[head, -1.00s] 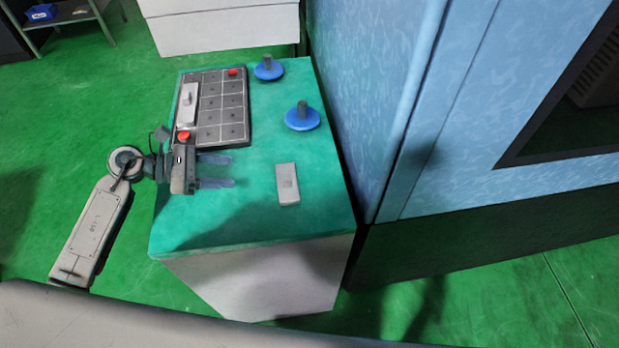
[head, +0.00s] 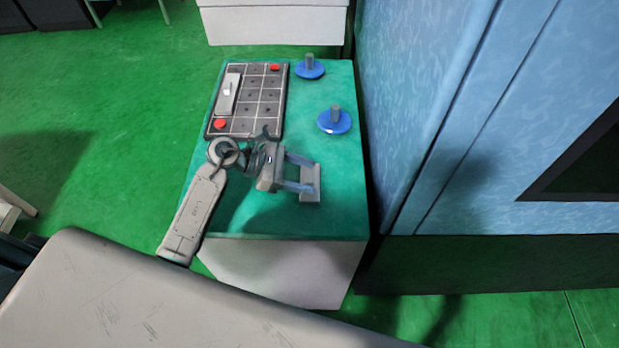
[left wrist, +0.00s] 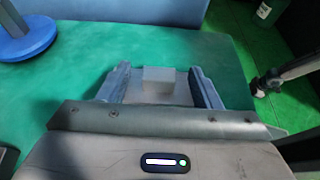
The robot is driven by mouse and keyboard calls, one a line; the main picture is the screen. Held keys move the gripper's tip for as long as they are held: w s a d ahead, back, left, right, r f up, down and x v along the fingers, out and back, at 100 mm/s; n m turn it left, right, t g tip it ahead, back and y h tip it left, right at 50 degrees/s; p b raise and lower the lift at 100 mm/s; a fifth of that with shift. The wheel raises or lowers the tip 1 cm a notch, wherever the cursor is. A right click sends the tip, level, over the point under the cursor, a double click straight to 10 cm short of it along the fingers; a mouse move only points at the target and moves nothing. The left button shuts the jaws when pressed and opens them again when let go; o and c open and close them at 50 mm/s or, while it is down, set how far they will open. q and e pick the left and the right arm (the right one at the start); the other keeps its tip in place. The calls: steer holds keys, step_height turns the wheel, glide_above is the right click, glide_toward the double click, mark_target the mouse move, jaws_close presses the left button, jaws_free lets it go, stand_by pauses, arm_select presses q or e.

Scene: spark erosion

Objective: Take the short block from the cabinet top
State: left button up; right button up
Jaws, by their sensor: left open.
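The short block (head: 311,190) is a small light grey piece lying on the green cabinet top (head: 335,220), near its front right. My left gripper (head: 305,175) is open, with its fingertips at the block in the head view. In the left wrist view the block (left wrist: 158,80) stands between the two open fingers (left wrist: 157,88), with a gap visible on each side. The fingers hide part of the block in the head view. My right gripper is not in view.
A dark gridded tray (head: 255,105) with a longer grey block (head: 228,95) and red pieces lies at the back left. Two blue discs with grey posts (head: 334,122) (head: 310,68) stand along the right. A blue machine wall (head: 410,110) rises beside the cabinet.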

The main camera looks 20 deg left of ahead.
mark_target(311, 176)
arm_select(q)
steer(key=shift+p+x, duration=0.6)
steer(key=shift+x, duration=1.25)
steer(key=shift+a, duration=0.1)
steer(key=c, duration=1.2)
steer(key=shift+r, duration=0.1)
steer(key=shift+c, duration=0.2)
steer(key=shift+r, duration=0.1)
